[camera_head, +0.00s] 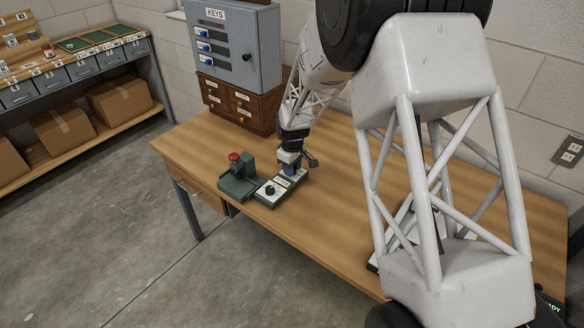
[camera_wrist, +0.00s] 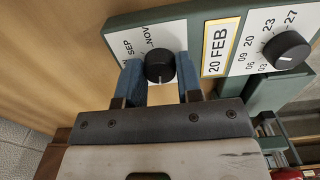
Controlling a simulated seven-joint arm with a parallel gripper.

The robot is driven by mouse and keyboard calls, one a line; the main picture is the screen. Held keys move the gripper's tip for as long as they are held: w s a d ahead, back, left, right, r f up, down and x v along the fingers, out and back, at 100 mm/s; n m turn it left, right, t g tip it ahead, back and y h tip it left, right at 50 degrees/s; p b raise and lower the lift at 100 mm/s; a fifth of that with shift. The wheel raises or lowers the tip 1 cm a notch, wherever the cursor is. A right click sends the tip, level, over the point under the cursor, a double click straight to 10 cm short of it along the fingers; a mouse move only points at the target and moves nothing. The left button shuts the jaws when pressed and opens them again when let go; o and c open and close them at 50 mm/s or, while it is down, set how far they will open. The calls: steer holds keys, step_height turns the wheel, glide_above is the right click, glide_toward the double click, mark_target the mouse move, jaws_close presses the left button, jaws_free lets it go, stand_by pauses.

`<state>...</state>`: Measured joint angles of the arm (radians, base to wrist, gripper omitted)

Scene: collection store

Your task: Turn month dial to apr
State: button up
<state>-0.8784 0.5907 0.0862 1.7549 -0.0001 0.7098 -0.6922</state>
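The date device is a green unit with a white face (camera_head: 264,195) on the wooden desk. In the wrist view its month dial, a black knob (camera_wrist: 160,66), has the labels SEP and NOV beside it; other month labels are hidden. The window (camera_wrist: 220,45) between the dials reads 20 FEB. My gripper (camera_wrist: 161,70) has its two blue fingers on either side of the month dial, close against its edges. I cannot tell whether they press on it. In the head view my gripper (camera_head: 291,170) is over the far end of the device.
A second black dial (camera_wrist: 286,50) with day numbers sits at the device's other end. A green stamp stand with a red knob (camera_head: 234,157) is to its left. A grey key cabinet (camera_head: 240,50) on wooden drawers (camera_head: 238,105) stands behind. The desk's front left is clear.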

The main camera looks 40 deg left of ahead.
steer(key=c, duration=0.3)
steer(key=shift+c, duration=0.2)
steer(key=shift+m, duration=0.5)
steer(key=m, duration=0.2)
steer(key=shift+m, duration=0.3)
steer(key=m, duration=0.4)
steer(key=o, duration=0.9)
